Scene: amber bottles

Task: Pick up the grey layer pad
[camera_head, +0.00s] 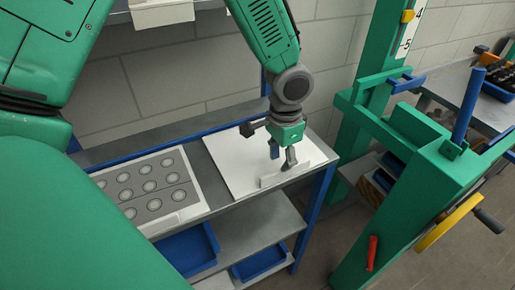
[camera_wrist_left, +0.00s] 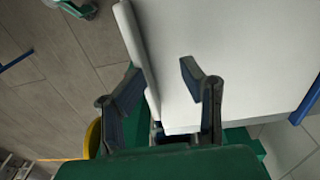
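A flat, pale grey-white pad (camera_head: 233,165) lies on the right part of the grey bench; I take it as the layer pad. A short raised lip (camera_head: 272,181) stands along its near edge. My left gripper (camera_head: 283,155) points down over this edge with its fingers apart. In the left wrist view the left gripper (camera_wrist_left: 160,72) is open, and the lip (camera_wrist_left: 138,50) runs between its two fingers, with the pad's flat face (camera_wrist_left: 240,50) to the right. I cannot tell whether a finger touches the lip. My right gripper is not in view.
A white-edged tray (camera_head: 185,214) with several round spots on grey sits left of the pad. Blue bins (camera_head: 190,250) stand on the lower shelf. A green frame (camera_head: 430,170) with a yellow handwheel (camera_head: 450,222) stands close to the right. A wall is behind the bench.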

